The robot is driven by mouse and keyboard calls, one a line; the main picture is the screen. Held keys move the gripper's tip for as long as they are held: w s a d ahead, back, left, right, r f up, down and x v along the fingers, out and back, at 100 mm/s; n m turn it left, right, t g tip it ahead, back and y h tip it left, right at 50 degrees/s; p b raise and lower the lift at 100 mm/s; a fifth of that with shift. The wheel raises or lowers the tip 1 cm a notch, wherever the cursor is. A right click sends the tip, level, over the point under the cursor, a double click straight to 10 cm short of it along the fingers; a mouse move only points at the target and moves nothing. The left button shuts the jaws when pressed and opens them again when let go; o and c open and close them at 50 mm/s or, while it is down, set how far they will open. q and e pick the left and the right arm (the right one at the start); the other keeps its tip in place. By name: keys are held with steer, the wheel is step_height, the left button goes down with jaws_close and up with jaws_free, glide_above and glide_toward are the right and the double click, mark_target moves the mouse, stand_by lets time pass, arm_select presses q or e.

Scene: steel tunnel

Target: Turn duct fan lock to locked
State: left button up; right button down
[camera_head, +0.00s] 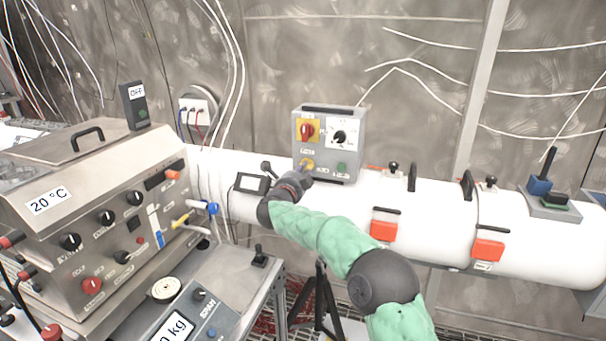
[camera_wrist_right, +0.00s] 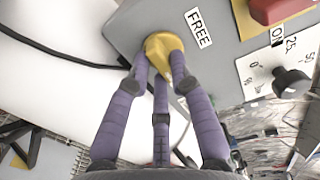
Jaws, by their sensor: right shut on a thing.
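The grey duct fan control box (camera_head: 355,150) stands on top of the white duct. Its yellow lock knob (camera_head: 307,163) is low on the left of the front face. In the wrist view the yellow lock knob (camera_wrist_right: 163,44) has a label reading FREE (camera_wrist_right: 198,29) beside it. My right gripper (camera_head: 302,172) reaches the box from below. Its purple fingers (camera_wrist_right: 160,72) are closed around the knob and hide part of it. The knob's exact angle is hard to tell. My left gripper is not in view.
Above the knob are a red switch on a yellow plate (camera_head: 307,130) and a black dial (camera_head: 340,137). A green button (camera_head: 342,168) is to the right. A small display (camera_head: 250,183) sits left of my gripper. Orange latches (camera_head: 384,230) line the duct (camera_head: 440,215). A steel machine (camera_head: 130,165) stands left.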

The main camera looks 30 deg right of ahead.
steer(key=shift+f, duration=0.1)
steer(key=c, duration=1.1)
jaws_free()
steer(key=v, duration=1.2)
